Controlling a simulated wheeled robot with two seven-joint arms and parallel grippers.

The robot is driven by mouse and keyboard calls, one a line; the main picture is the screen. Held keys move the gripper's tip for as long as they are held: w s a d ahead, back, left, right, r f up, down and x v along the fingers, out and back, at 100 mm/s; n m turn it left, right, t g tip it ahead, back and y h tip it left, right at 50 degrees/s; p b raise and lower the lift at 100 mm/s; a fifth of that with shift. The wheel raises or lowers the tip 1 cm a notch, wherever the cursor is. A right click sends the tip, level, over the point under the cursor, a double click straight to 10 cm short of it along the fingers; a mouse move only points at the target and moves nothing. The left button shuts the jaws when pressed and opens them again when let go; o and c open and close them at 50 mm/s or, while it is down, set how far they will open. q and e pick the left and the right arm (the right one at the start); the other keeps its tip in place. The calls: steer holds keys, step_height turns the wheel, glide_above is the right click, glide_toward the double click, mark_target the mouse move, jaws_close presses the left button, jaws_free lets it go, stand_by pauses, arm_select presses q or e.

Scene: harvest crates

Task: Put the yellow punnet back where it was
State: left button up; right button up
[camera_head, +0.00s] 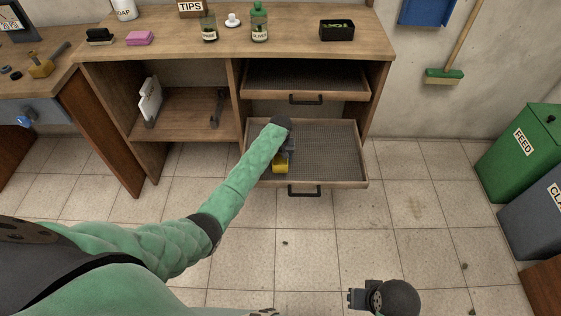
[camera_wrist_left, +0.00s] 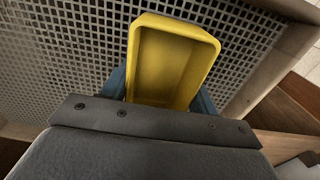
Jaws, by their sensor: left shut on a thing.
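The yellow punnet (camera_head: 280,169) is at the open lower drawer (camera_head: 335,150), near its front left part. In the left wrist view the punnet (camera_wrist_left: 172,62) is empty, and its open top faces the camera. My left gripper (camera_head: 281,160) is shut on the punnet, with blue fingers on both sides of it. The perforated drawer floor (camera_wrist_left: 65,50) lies behind the punnet; I cannot tell whether the punnet touches it. My right gripper (camera_head: 357,299) is low in the head view, away from the drawers, and its jaw state is unclear.
The upper drawer (camera_head: 305,99) is also partly open, above the lower one. The bench top (camera_head: 290,45) holds jars, a pink sponge (camera_head: 140,38) and a black box (camera_head: 337,30). Green and grey bins (camera_head: 525,150) stand at the right.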

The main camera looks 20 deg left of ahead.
arm_select(q)
step_height(320, 180, down, 3)
steer(key=shift+r, duration=0.15)
arm_select(e)
steer(key=shift+s+d+r, duration=0.15)
steer(key=shift+d+r, duration=0.15)
steer(key=shift+r, duration=0.1)
arm_select(q)
steer(key=o, duration=1)
arm_select(e)
steer(key=shift+a, duration=0.1)
